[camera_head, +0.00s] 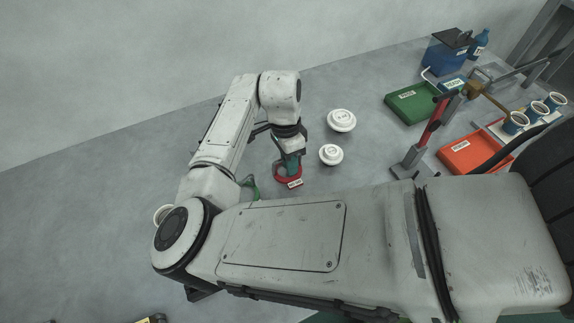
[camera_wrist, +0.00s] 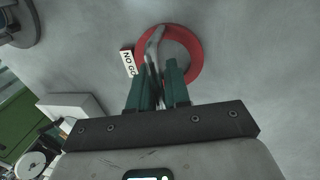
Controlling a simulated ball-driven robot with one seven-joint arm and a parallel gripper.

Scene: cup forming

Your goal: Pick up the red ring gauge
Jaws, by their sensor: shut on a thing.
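The red ring gauge (camera_head: 279,179) is below my gripper (camera_head: 290,166) in the head view, partly hidden by the fingers. In the wrist view the red ring (camera_wrist: 195,48) lies around and beyond the fingertips of my gripper (camera_wrist: 160,70). A grey curved handle (camera_wrist: 153,46) rises across the ring and passes between the two green fingers, which are shut on it. A white tag reading "NO GO" (camera_wrist: 128,62) sticks out from the ring's left side. I cannot tell whether the ring touches the grey surface.
Further right are a green tray (camera_head: 408,105), an orange tray (camera_head: 470,158), a red-handled lever device (camera_head: 432,130) and several blue cups (camera_head: 535,110).

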